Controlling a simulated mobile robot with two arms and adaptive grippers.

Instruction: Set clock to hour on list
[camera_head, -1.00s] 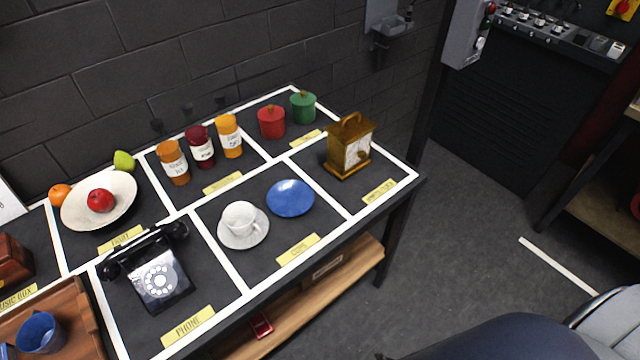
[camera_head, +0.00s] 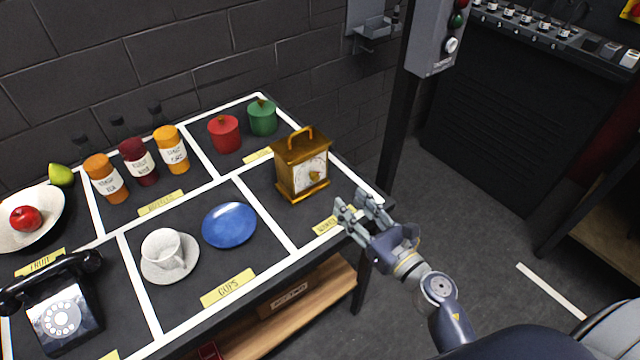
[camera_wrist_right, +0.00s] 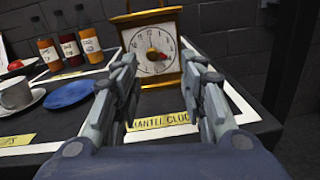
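The mantel clock (camera_head: 301,168), a gold-brown case with a top handle and a white dial, stands upright at the table's right end. In the right wrist view the clock (camera_wrist_right: 151,50) faces me, with a red hand and a dark hand near the dial's right side; the exact hour is too small to read. My right gripper (camera_head: 360,208) is open and empty in front of the clock, apart from it. In the wrist view its fingers (camera_wrist_right: 162,98) stand on either side below the dial. My left gripper is not in view. No list shows.
The table (camera_head: 268,215) is divided by white lines. A blue plate (camera_head: 229,225), a white cup (camera_head: 162,248), a black phone (camera_head: 60,318), several jars, and red (camera_head: 224,134) and green (camera_head: 262,118) pots stand left of the clock. A control box post (camera_head: 432,40) rises behind right.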

